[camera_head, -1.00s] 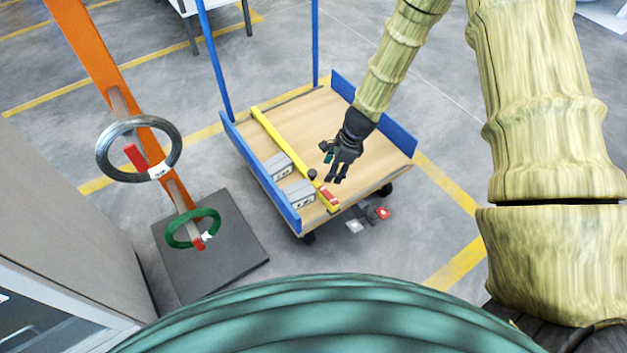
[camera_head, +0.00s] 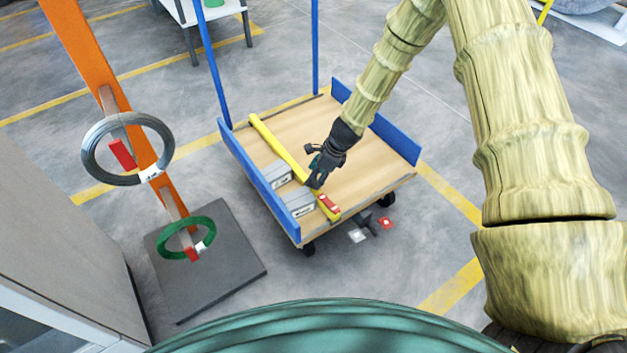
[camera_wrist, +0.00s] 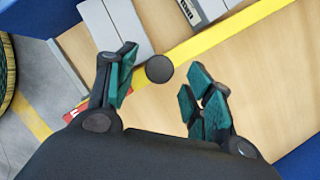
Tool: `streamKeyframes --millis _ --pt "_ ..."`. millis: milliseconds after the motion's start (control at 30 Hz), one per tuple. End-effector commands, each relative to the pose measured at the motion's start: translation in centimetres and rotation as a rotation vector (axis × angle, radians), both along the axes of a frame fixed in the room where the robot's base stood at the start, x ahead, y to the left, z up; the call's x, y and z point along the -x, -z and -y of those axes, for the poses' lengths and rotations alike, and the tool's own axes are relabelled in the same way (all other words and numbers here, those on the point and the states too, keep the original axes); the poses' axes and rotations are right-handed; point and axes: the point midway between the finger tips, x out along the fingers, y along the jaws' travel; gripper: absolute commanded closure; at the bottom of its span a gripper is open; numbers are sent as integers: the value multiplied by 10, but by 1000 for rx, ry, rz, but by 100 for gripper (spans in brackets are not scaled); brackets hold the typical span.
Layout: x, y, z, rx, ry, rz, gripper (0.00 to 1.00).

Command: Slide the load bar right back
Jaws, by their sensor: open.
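The yellow load bar (camera_head: 281,151) lies across the wooden deck of the blue-sided cart (camera_head: 377,186), to the right of two grey boxes. It also shows in the wrist view (camera_wrist: 226,38), running diagonally beyond my fingers. A round dark knob (camera_wrist: 159,69) stands at the bar and appears between my open fingertips in the wrist view. Near the bar's front end is a red part (camera_head: 329,199). My gripper (camera_head: 316,178) is open, low over the bar near the knob, and hides the knob in the head view. I cannot tell whether the fingers touch it.
The two grey boxes (camera_head: 298,202) (camera_head: 276,174) sit between the bar and the cart's left blue side wall (camera_head: 258,187). The deck right of the bar is bare. An orange post (camera_head: 88,62) with a grey coil and a green coil stands left of the cart.

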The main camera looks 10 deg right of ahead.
Motion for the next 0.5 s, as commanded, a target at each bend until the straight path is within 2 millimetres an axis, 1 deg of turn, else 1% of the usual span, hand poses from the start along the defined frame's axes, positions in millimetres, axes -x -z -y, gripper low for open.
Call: streamKeyframes --millis 33,200,500 --pt "0 8 -2 1 0 -1 48" --pt "-3 17 -6 1 -1 -1 48" --pt "-3 20 -7 1 -1 0 48"
